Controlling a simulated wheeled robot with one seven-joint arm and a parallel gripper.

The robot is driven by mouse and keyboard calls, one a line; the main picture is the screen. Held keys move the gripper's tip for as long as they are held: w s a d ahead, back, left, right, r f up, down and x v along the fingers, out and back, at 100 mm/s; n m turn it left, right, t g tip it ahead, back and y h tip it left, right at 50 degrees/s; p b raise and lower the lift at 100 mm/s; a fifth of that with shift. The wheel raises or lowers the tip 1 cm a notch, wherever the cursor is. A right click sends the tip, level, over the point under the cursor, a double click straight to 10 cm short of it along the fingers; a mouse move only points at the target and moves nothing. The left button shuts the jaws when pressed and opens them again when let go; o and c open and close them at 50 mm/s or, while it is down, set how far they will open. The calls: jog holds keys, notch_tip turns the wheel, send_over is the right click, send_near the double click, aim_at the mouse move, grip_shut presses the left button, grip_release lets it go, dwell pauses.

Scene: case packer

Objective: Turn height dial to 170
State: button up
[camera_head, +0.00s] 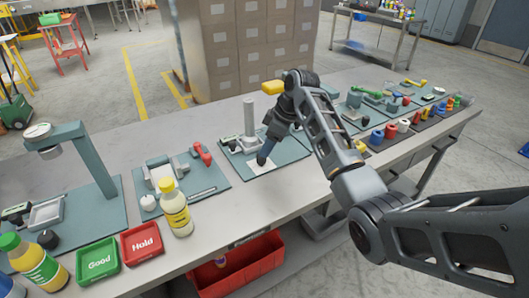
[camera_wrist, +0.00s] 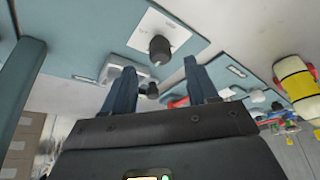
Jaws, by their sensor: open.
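In the wrist view, a dark round dial (camera_wrist: 160,47) stands on a white plate on a teal board. I take it for the height dial; no scale or number on it can be read. In the head view my gripper (camera_head: 263,160) points down at the white plate (camera_head: 258,170) on the middle board and hides the dial. In the wrist view my gripper (camera_wrist: 158,66) has two blue fingers spread apart with nothing held. The dial appears between the finger lines, just past the tips; I cannot tell whether they touch it. A grey post (camera_head: 249,115) rises on that board.
Left of it are a board with a red-handled tool (camera_head: 202,153), a yellow bottle (camera_head: 176,210), and green Good (camera_head: 98,256) and red Hold (camera_head: 142,242) trays. A teal stand (camera_head: 90,160) rises farther left. Small parts crowd the right. Stacked cartons (camera_head: 250,45) stand behind.

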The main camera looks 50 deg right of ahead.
jog(key=shift+v, duration=1.5)
